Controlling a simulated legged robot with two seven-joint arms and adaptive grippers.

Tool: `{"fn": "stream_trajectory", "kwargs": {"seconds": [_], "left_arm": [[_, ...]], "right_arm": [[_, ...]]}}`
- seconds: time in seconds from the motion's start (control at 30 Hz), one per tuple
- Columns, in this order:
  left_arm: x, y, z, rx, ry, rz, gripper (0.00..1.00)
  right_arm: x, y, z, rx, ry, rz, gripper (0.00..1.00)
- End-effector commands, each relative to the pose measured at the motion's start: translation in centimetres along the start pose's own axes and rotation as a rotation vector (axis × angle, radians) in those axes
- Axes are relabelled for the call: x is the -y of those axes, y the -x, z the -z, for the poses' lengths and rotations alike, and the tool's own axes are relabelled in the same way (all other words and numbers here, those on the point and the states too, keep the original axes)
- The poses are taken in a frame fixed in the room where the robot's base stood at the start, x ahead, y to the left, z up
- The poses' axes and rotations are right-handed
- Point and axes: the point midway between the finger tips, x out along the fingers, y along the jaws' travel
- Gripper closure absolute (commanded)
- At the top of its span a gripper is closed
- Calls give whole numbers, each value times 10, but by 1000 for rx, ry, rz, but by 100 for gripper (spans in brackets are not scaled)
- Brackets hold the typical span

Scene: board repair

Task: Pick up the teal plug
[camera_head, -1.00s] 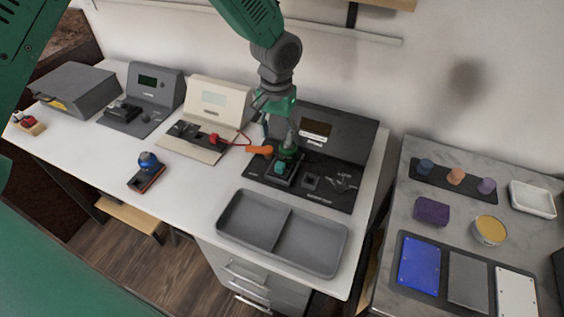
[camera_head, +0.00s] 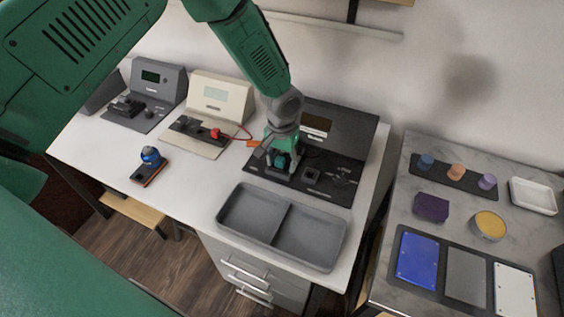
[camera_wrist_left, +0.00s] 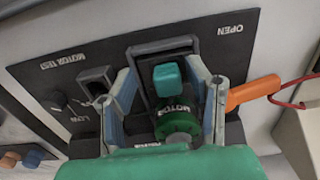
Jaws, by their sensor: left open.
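The teal plug (camera_wrist_left: 168,78) sits in a dark grey holder (camera_wrist_left: 164,48) on the black motor test station (camera_head: 330,188). In the head view the plug (camera_head: 281,161) is partly covered by my left gripper (camera_head: 282,163). In the left wrist view my left gripper (camera_wrist_left: 162,75) is open, with one finger on each side of the plug. Gaps show between the fingers and the plug. A round green motor part (camera_wrist_left: 179,125) lies just below the plug in the wrist view. My right gripper is not in view.
An orange clip (camera_wrist_left: 252,92) with a red lead lies beside the right finger in the wrist view. A grey two-part tray (camera_head: 282,228) stands in front of the station. A small square socket (camera_head: 311,175) is right of the gripper. A cream meter (camera_head: 217,107) stands at left.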

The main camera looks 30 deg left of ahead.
Motion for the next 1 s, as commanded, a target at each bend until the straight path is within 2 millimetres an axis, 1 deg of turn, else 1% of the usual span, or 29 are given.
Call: {"fn": "stream_trajectory", "kwargs": {"seconds": [0.1, 0.13, 0.17, 0.2, 0.23, 0.27, 0.57, 0.67, 0.77, 1.0], "left_arm": [[3, 0, 0, 0, 1, -3, 55], [3, 0, 0, 0, 1, -3, 62], [3, 0, 0, 1, 1, -3, 73], [4, -1, 0, 1, 2, -4, 87], [4, -1, 0, 1, 2, -5, 97], [5, -1, 0, 1, 2, -5, 100], [4, 0, 0, 2, 2, 0, 100], [4, 7, 1, 0, 2, 1, 100], [4, 23, 1, -2, 4, -1, 100], [4, 72, 1, -2, 3, -2, 100]], "right_arm": [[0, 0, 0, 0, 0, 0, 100], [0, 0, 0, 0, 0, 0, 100], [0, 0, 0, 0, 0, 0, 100], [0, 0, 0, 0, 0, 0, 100], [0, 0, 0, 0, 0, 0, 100], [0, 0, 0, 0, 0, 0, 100], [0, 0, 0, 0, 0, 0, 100], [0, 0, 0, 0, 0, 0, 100], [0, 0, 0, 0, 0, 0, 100], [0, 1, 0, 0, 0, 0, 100]]}}
